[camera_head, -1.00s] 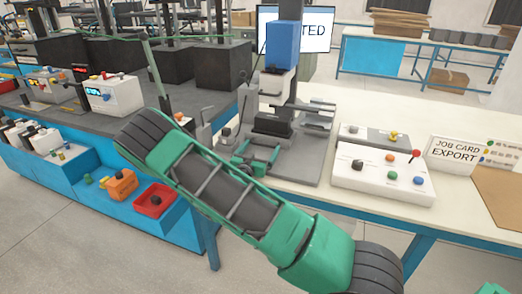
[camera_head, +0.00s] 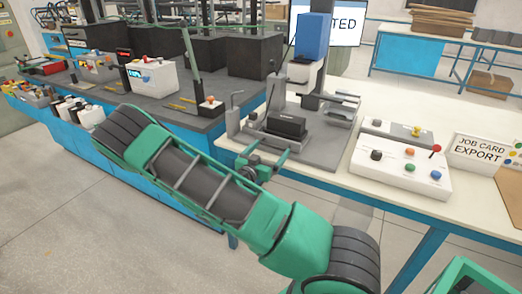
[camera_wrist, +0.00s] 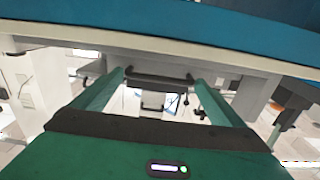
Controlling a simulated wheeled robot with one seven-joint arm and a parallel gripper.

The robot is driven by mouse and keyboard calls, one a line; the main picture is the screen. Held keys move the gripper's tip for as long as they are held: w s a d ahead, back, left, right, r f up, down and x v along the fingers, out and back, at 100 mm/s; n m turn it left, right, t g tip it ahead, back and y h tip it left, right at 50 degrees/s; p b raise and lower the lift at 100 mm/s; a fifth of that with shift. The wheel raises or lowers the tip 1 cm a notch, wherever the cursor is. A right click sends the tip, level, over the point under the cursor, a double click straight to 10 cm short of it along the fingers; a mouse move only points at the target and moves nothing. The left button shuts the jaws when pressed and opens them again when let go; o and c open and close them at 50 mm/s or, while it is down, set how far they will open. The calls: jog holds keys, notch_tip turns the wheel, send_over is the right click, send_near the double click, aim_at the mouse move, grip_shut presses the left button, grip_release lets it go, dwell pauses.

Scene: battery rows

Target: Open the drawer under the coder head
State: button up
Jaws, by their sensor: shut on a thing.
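The coder head (camera_head: 311,36) is a blue box on a dark column, over a grey base (camera_head: 325,152) at the bench edge. A black block (camera_head: 286,125) sits on the drawer (camera_head: 262,131), which juts out from under the head toward my arm. My gripper (camera_head: 266,163) is at the drawer's front, with its green fingers level. In the wrist view my gripper (camera_wrist: 158,80) has a finger at each end of a dark bar handle (camera_wrist: 155,78) and is shut on it. The exact finger contact is small and partly hidden.
A white control box (camera_head: 400,165) with coloured knobs and a job card sign (camera_head: 479,150) stand right of the base. The floor in front is clear.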

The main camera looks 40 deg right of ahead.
jog(key=shift+a, duration=0.2)
jog(key=o, duration=1.2)
jog(key=shift+w, duration=0.1)
jog(key=v, duration=1)
jog(key=shift+a, duration=0.35)
